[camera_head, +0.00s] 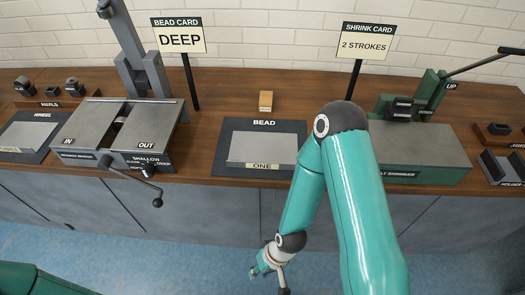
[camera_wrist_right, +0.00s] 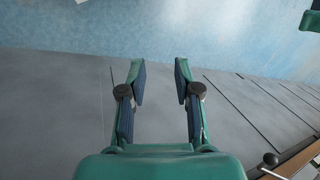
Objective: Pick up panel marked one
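The panel marked one (camera_head: 262,147) is a flat grey sheet lying on the dark BEAD mat (camera_head: 230,128). A cream label reading ONE sits at its front edge. My right gripper (camera_head: 268,270) is low in front of the bench, over the floor and apart from the panel; my right arm passes just right of the mat. In the right wrist view my right gripper (camera_wrist_right: 158,78) is open, with nothing between its fingers. The panel does not show in that view. Only a green part of my left arm shows at the lower left; its gripper is out of view.
A bead roller with a crank (camera_head: 157,202) stands left of the mat, and a green shrinker (camera_head: 425,150) stands right. A small wooden block (camera_head: 266,101) lies behind the mat. Card stands read DEEP (camera_head: 181,39) and 2 STROKES (camera_head: 365,46). Cabinet fronts (camera_wrist_right: 50,100) face the gripper.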

